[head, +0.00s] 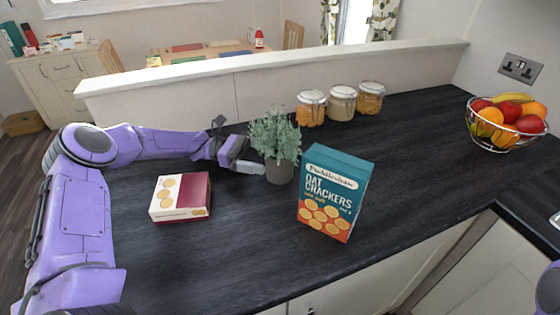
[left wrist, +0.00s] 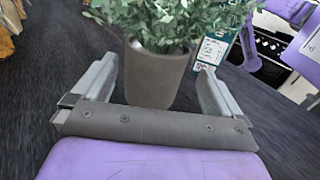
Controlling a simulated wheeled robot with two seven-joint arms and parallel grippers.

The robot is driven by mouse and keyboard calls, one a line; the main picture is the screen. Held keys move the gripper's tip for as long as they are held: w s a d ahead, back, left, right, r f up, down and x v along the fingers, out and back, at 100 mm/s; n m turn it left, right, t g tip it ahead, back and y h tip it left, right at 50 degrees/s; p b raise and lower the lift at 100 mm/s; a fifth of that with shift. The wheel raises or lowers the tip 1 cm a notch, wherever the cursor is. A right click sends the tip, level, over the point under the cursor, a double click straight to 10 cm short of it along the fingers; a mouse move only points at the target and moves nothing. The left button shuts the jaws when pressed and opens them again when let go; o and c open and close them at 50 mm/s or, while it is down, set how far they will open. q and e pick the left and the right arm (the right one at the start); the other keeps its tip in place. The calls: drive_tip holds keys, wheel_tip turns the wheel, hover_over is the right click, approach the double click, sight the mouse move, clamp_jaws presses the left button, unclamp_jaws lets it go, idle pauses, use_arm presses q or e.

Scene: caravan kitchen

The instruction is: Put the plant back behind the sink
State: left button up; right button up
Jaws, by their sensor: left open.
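The plant (head: 276,138) has grey-green leaves and stands upright in a grey-brown pot (head: 280,171) on the dark worktop. My left gripper (head: 262,168) is at the pot's left side. In the left wrist view the pot (left wrist: 155,75) stands between the two spread fingers, with the gripper (left wrist: 155,90) open around it. A gap shows between the pot and each finger there. The sink is not clearly visible. Only a small purple part of my right side shows at the head view's lower right edge, and my right gripper is not seen.
An oat crackers box (head: 335,192) stands just right of the plant. A smaller cracker box (head: 180,197) lies to the left, near my left arm. Three glass jars (head: 342,103) stand behind by the ledge (head: 280,67). A fruit bowl (head: 507,130) is at the far right. The worktop between is clear.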

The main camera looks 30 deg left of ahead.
sight(279, 157)
use_arm(q)
drive_tip(key=p+x, duration=0.1)
drive_tip(key=x, duration=0.1)
drive_tip(key=p+x, duration=0.1)
drive_tip(key=x, duration=0.1)
drive_tip(key=shift+w+d+r, duration=0.1)
drive_tip(key=shift+w+d, duration=0.05)
drive_tip(key=shift+w, duration=0.25)
drive_tip(key=shift+d, duration=0.35)
drive_tip(key=shift+a, duration=0.15)
drive_tip(key=c, duration=1.4)
wheel_tip(279, 157, up, 28)
drive_tip(key=b, duration=0.2)
drive_tip(key=shift+b, duration=0.4)
